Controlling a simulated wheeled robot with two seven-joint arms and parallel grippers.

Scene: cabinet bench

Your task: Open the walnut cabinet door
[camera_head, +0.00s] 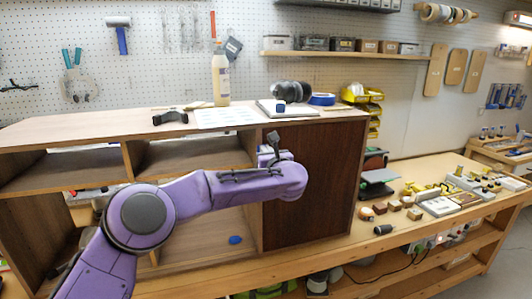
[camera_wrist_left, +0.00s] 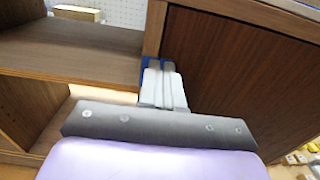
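The walnut cabinet door (camera_head: 318,190) is a dark brown panel at the right end of the wooden cabinet (camera_head: 343,117). It looks closed, lying flush with the frame. In the left wrist view the door (camera_wrist_left: 235,70) fills the right side. My left gripper (camera_head: 268,153) is in front of the door's upper left edge. In the left wrist view its fingers (camera_wrist_left: 160,72) are close together beside the upright divider (camera_wrist_left: 154,28) at that edge. No handle shows clearly; the fingers may hide it. I cannot tell whether they touch the door. My right gripper is not in view.
On the cabinet top stand a bottle (camera_head: 221,80), a blue tape roll (camera_head: 321,99) and a dark headset-like object (camera_head: 291,90). A blue object (camera_head: 235,240) lies in the lower open compartment. Several small blocks and tools lie on the bench (camera_head: 400,235) right of the door.

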